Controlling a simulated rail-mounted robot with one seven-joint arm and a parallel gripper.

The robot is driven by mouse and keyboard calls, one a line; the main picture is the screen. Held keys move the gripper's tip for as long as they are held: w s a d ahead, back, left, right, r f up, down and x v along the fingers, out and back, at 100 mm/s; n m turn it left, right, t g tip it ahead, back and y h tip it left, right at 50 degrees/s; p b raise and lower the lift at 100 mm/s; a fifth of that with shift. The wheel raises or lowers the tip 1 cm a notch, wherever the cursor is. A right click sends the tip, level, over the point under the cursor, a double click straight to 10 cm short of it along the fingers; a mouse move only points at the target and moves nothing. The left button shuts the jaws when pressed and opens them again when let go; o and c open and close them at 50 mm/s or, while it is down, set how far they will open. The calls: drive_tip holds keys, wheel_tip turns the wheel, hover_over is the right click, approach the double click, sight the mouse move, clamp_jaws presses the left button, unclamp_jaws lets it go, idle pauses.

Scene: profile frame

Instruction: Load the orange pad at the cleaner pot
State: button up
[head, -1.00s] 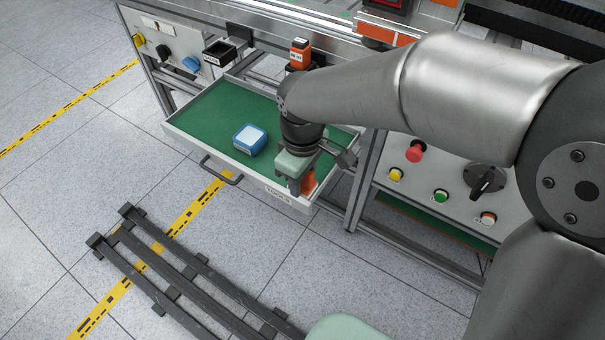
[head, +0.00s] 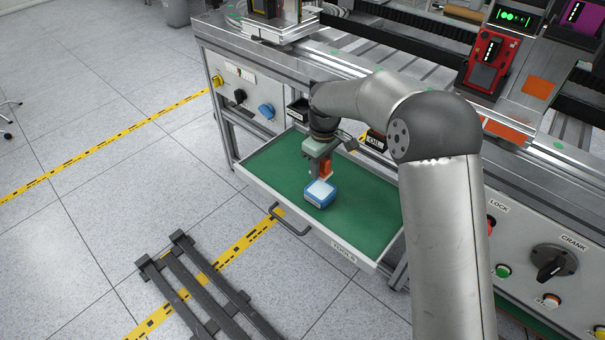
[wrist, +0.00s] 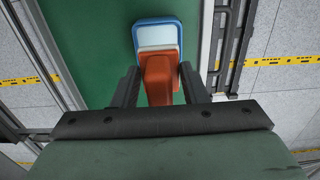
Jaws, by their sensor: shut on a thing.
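My gripper (head: 324,165) is shut on the orange pad (head: 326,168), above the green-lined drawer (head: 270,168). In the wrist view the orange pad (wrist: 160,78) shows between the two dark fingers (wrist: 160,88). A blue square pot with a pale top (head: 320,193), which looks like the cleaner pot, stands in the drawer just in front of the pad in the head view. In the wrist view the blue pot (wrist: 158,22) lies beyond the pad's far end, and the two overlap there. I cannot tell whether they touch.
A small black tray (head: 298,108) is fixed at the drawer's back left. A dark labelled box (head: 375,141) stands behind the drawer, partly hidden by my arm. The drawer's right part is bare. A dark slatted rack (head: 205,285) lies on the floor in front.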

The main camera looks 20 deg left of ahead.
sight(321, 190)
drive_tip(key=shift+w+f, duration=0.15)
drive_tip(key=shift+d+f+b, duration=0.1)
drive_tip(key=shift+f+b, duration=0.65)
drive_tip(key=shift+f, duration=0.15)
drive_tip(key=shift+f+b, duration=1.35)
drive_tip(key=shift+f, duration=0.6)
drive_tip(key=shift+f, duration=0.6)
drive_tip(key=shift+r+p, duration=2.4)
drive_tip(key=shift+r, duration=1.2)
drive_tip(key=shift+f, duration=0.1)
